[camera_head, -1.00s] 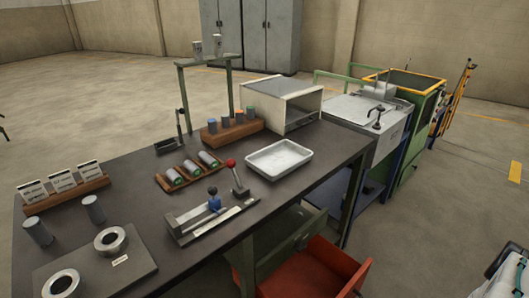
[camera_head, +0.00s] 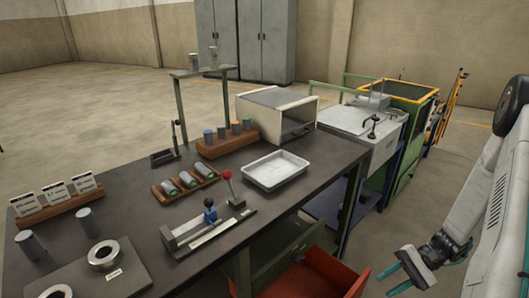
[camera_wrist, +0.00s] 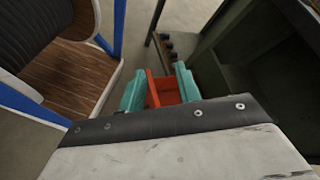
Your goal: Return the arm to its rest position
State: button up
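My arm (camera_head: 490,200) reaches in from the right edge of the head view, in the free space beside the bench. My gripper (camera_head: 393,280) hangs at the lower right, to the right of the red bin (camera_head: 335,275) and apart from it. In the wrist view its two teal fingers (camera_wrist: 160,90) stand apart with a gap between them. Nothing is held; the red bin (camera_wrist: 166,92) shows beyond the gap.
The dark workbench (camera_head: 130,218) carries a white tray (camera_head: 275,170), a lever fixture (camera_head: 208,230), racks of cylinders and metal rings. A grey-topped station (camera_head: 350,120) and a green, yellow-rimmed cabinet (camera_head: 405,92) stand behind. Open floor lies right of them. In the wrist view, blue-framed furniture (camera_wrist: 118,25) is at left.

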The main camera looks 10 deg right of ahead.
jog(key=s+a+r+n+t+h, duration=0.1)
jog(key=s+a+r+n+h, duration=0.2)
jog(key=r, duration=0.8)
jog(key=s+a+r+n+t+h, duration=0.1)
jog(key=s+a+r+n+h, duration=0.2)
jog(key=a+r, duration=0.4)
jog(key=s+a+r+n+t+h, duration=0.1)
jog(key=s+a+r+n+h, duration=0.2)
jog(key=r, duration=1.3)
jog(key=s+a+h, duration=0.2)
jog(key=h, duration=0.2)
jog(key=shift+a+n, duration=0.3)
jog(key=shift+n, duration=0.1)
